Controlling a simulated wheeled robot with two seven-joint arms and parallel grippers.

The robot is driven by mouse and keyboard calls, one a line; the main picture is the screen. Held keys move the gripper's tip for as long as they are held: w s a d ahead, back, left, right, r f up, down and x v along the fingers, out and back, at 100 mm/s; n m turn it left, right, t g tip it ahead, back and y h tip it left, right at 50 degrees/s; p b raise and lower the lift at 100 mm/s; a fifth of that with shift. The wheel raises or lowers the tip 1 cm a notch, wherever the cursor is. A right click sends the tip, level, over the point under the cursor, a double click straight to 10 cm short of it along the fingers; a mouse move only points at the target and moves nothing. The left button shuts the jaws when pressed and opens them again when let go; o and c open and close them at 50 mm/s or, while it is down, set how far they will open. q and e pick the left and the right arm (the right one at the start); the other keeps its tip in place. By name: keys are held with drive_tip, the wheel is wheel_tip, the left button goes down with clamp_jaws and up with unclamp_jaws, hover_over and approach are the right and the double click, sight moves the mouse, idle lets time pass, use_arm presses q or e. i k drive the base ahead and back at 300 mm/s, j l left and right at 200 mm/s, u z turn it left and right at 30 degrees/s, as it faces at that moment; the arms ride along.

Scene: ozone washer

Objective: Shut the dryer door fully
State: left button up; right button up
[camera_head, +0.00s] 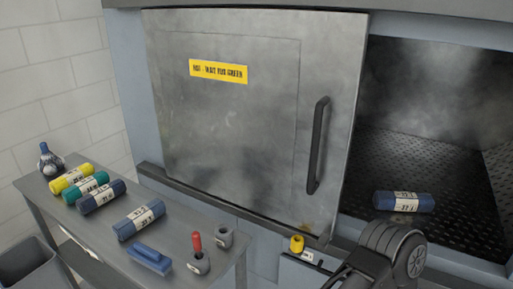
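The door (235,120) is a grey metal panel with a yellow label reading something like "WAIT FOR GREEN". A dark vertical bar handle (317,146) is near its right edge. The door covers the left part of the machine front. To its right the chamber (430,150) is uncovered, with a dark studded floor and haze inside. A dark jointed part of my arm (402,252) rises at the bottom right, below the opening and apart from the handle. No gripper fingers show in this view.
A blue labelled roll (403,201) lies in the chamber near its front edge. A grey side table (75,225) at left holds several rolls, a blue brush-like block (149,259) and small cups. A yellow knob (296,244) sits below the door. A grey bin (30,268) stands bottom left.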

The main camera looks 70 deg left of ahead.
sight(255, 108)
drive_tip(key=u, duration=0.45)
drive_tip(key=i+u, duration=0.15)
drive_tip(key=u, duration=0.75)
drive_tip(key=i+l+u, duration=0.1)
drive_tip(key=u, duration=0.8)
drive_tip(key=l+u, duration=0.15)
drive_tip(key=u, duration=0.3)
drive_tip(key=i+l, duration=0.05)
